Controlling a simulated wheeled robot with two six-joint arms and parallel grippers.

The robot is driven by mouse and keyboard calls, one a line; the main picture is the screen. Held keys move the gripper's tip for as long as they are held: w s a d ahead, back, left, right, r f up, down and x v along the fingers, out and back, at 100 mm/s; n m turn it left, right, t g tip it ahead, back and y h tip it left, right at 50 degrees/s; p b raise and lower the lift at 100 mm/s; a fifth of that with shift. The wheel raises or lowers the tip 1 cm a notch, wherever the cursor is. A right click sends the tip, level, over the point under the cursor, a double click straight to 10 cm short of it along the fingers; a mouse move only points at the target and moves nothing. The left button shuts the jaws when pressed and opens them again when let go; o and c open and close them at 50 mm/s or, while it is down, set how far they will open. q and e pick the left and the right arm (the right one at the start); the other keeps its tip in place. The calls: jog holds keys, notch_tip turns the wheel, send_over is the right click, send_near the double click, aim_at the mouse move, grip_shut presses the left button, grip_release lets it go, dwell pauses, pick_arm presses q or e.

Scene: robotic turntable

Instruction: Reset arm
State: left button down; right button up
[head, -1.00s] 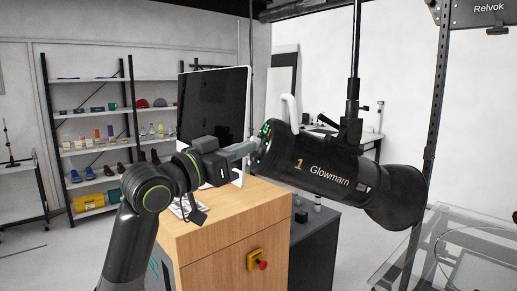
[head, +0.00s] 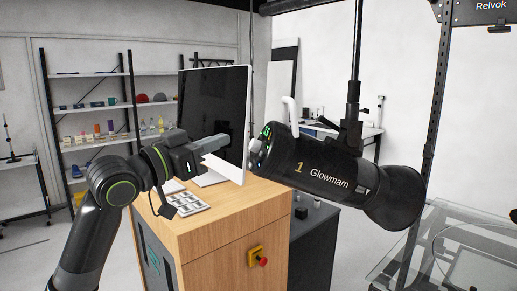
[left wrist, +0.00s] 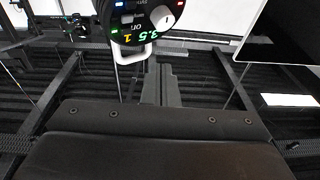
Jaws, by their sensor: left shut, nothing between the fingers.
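My left gripper (head: 222,142) is shut and empty in the head view, above the wooden cabinet and in front of the monitor. In the left wrist view its closed fingers (left wrist: 161,85) point up at the picture's middle. A black studio light marked "1 Glowmarn" (head: 325,166) hangs to the right of the gripper, apart from it. The light's back panel (left wrist: 143,20), with a dial, lit digits and "ON", shows at the top of the left wrist view. My right gripper is in neither view.
A wooden cabinet (head: 215,225) bears a monitor (head: 212,112) and a keypad (head: 185,204). A red stop button (head: 263,262) is on its front. A glass turntable (head: 460,255) stands at the right, behind a dark post (head: 432,130). Shelves (head: 95,110) stand at the back left.

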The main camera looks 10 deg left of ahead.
pick_arm(q)
jog(key=shift+s+a+r, duration=0.25)
jog(key=shift+a, duration=0.25)
